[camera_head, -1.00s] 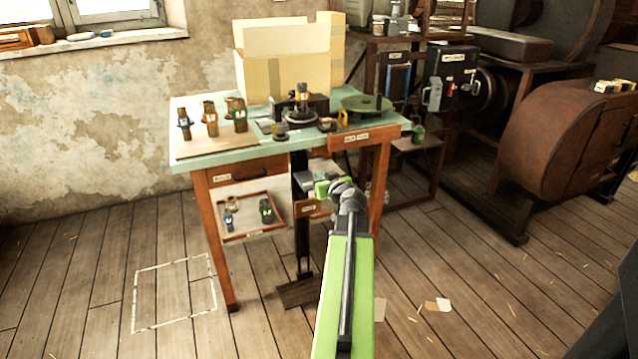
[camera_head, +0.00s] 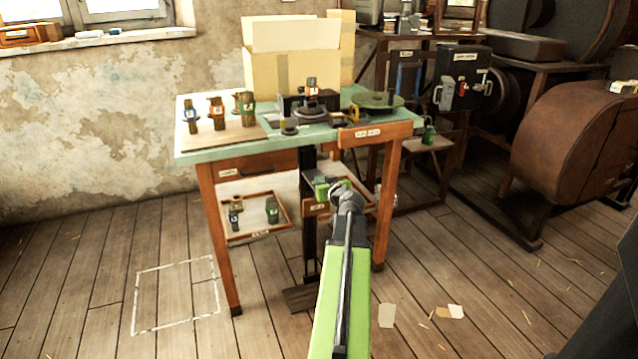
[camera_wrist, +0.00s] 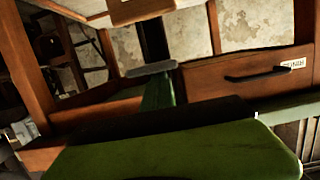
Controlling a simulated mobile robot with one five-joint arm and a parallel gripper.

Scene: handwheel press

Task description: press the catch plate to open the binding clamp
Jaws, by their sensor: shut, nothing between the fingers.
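My gripper (camera_head: 325,187) is shut and empty. It is in front of the table (camera_head: 185,152), below the tabletop and near the dark upright post. On the tabletop a dark press-like fixture (camera_head: 312,112) carries a small upright piece with an orange part. A dark green handwheel-like disc (camera_head: 378,101) lies to its right. I cannot tell which part is the catch plate or the binding clamp. In the wrist view, tilted, a large green part fills the bottom, and a drawer front with a black handle (camera_wrist: 258,75) shows at the right.
Several small strapped pieces (camera_head: 217,110) stand on a board at the table's left. A low tray (camera_head: 285,228) holds more. A flat plate (camera_head: 300,297) lies at the post's foot. Cardboard boxes (camera_head: 290,70) stand behind. The floor at left is clear around a white outlined square.

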